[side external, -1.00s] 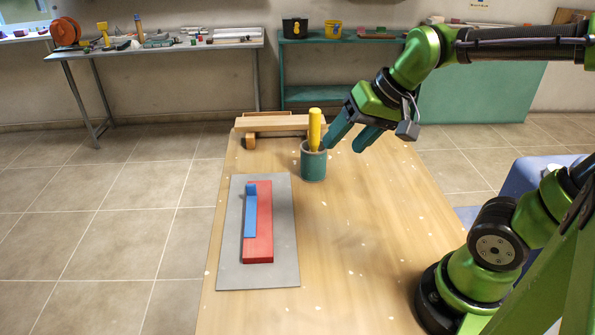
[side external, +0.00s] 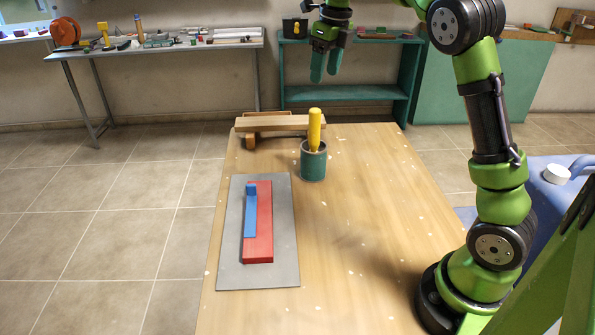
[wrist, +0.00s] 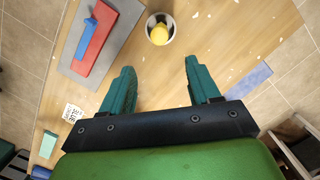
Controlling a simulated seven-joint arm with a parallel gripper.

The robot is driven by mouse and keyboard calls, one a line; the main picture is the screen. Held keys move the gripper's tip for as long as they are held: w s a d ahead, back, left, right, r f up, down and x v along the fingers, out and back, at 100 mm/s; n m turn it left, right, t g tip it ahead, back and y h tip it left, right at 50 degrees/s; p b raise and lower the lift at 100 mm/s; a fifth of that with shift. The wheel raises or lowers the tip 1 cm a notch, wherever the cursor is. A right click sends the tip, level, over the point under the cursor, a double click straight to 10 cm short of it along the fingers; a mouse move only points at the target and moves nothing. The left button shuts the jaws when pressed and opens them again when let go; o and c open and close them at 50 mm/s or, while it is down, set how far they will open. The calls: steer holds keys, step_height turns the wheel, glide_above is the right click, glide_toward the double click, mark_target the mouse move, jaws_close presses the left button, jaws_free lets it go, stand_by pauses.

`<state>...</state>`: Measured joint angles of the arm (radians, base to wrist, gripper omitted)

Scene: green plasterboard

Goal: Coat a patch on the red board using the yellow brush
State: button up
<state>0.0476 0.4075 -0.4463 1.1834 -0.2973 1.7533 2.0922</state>
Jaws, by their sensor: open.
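The yellow brush (side external: 315,130) stands handle up in a green cup (side external: 313,166) near the far end of the table; its bristles are hidden inside. In the wrist view the brush (wrist: 159,35) shows from above within the cup's rim (wrist: 171,42). The red board (side external: 262,225) lies on a grey sheet (side external: 281,275), with a blue strip (side external: 251,215) and raised blue block along its left side. My gripper (side external: 324,80) points down, high above the table, above the cup in the picture. In the wrist view my gripper (wrist: 157,82) has its fingers wide apart with nothing between them.
A wooden plank (side external: 285,123) on a support lies at the table's far left edge. The right half of the wooden table (side external: 370,230) is clear. A blue surface with a white round object (side external: 556,174) stands at the right.

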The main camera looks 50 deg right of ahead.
mark_target(313, 107)
steer(key=w+f, duration=0.1)
steer(key=f, duration=1)
steer(key=w+f, duration=0.1)
steer(key=f, duration=0.4)
steer(key=shift+w+f, duration=0.2)
steer(key=shift+w, duration=0.1)
jaws_close()
step_height(313, 107, up, 10)
steer(key=shift+r, duration=0.1)
steer(key=c, duration=0.5)
jaws_free()
steer(key=shift+c, duration=0.2)
steer(key=c, duration=0.5)
